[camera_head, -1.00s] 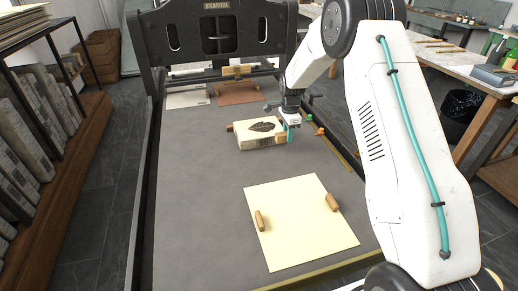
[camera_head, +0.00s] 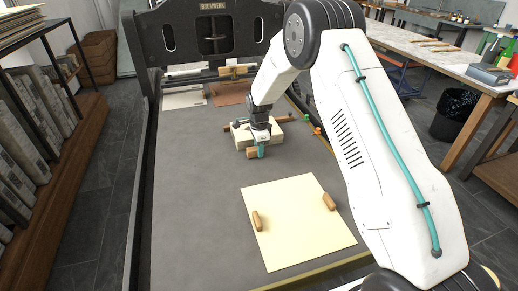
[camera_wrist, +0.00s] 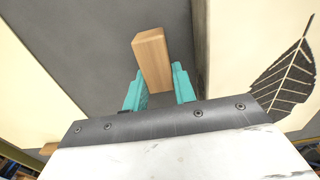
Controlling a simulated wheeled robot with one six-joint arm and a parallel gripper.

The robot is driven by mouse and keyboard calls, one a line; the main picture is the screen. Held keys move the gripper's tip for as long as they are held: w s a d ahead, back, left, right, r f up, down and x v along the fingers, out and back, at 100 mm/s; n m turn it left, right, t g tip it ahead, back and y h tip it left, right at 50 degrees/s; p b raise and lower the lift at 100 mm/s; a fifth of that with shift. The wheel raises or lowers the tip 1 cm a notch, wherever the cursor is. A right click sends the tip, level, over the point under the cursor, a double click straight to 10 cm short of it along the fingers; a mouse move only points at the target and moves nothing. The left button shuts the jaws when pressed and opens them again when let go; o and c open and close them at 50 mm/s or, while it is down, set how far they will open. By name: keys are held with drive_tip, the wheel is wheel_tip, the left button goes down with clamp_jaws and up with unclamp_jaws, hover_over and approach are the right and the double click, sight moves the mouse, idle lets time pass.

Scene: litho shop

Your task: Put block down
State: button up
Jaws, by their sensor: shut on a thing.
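A small wooden block (camera_wrist: 152,60) is held between the teal fingers of my gripper (camera_wrist: 159,85) in the wrist view. In the head view my gripper (camera_head: 260,152) and the wooden block (camera_head: 252,154) are just in front of the cream block (camera_head: 274,138). The cream block, with a dark leaf print, fills the right of the wrist view (camera_wrist: 230,55); my arm hides part of it in the head view. I cannot tell whether the wooden block touches the grey bed.
A cream sheet (camera_head: 290,235) lies nearer on the grey press bed (camera_head: 190,215), with a wooden block on its left (camera_head: 257,220) and another on its right (camera_head: 329,201). The bed's left side is clear. A dark press frame (camera_head: 175,35) stands at the back.

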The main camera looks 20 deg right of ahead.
drive_tip(key=shift+f, duration=0.15)
drive_tip(key=o, duration=1)
drive_tip(key=shift+o, duration=0.2)
wheel_tip(320, 180, up, 12)
drive_tip(key=shift+r, duration=0.25)
